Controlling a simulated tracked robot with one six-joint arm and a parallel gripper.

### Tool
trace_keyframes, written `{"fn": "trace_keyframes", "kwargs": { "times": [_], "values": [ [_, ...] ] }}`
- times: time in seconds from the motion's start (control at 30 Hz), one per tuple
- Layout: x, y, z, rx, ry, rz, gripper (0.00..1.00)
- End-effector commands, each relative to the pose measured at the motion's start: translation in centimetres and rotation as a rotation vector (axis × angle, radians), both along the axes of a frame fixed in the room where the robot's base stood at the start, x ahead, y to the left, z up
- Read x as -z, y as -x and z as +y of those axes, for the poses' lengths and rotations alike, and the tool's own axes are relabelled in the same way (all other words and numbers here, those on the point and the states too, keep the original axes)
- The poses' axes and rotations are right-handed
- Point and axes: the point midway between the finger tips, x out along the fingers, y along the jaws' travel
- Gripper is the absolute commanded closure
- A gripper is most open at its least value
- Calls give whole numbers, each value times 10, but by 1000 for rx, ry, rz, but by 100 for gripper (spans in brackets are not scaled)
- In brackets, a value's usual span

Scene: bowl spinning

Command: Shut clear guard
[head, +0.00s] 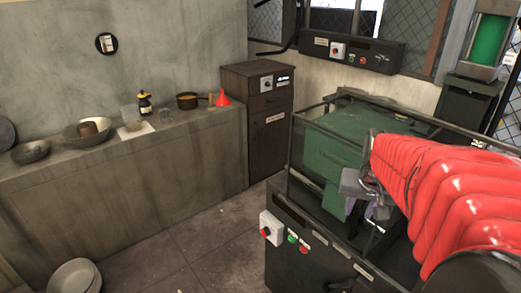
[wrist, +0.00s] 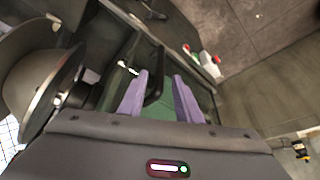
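The clear guard (head: 318,137) appears as see-through panels in a dark frame around the green machine (head: 335,150). How far it stands open I cannot tell. My gripper (head: 364,207) is at the front of the machine, its purple fingers partly hidden by the wrist. In the wrist view my gripper (wrist: 160,92) has its two purple fingers apart. A black bar-shaped handle (wrist: 156,72) shows between and beyond the fingertips, nearer the left one. Whether they touch it I cannot tell.
A round metal part (wrist: 32,88) is close on the left in the wrist view. A control box with a red knob (head: 271,228) is on the machine's front left. Bowls, a pan and a red funnel (head: 222,98) stand on the counter (head: 120,165). The floor (head: 190,230) between is clear.

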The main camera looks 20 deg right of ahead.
Motion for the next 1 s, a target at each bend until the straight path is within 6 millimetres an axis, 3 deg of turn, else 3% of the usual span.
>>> {"fn": "trace_keyframes", "kwargs": {
  "times": [0.2,0.4,0.77,1.0],
  "values": [
    [30,-9,-7,0,-2,3,69],
    [46,-15,-11,0,-1,1,69],
    [48,-17,-12,-1,0,0,69],
    [48,-17,-11,-1,0,0,86]
  ]
}}
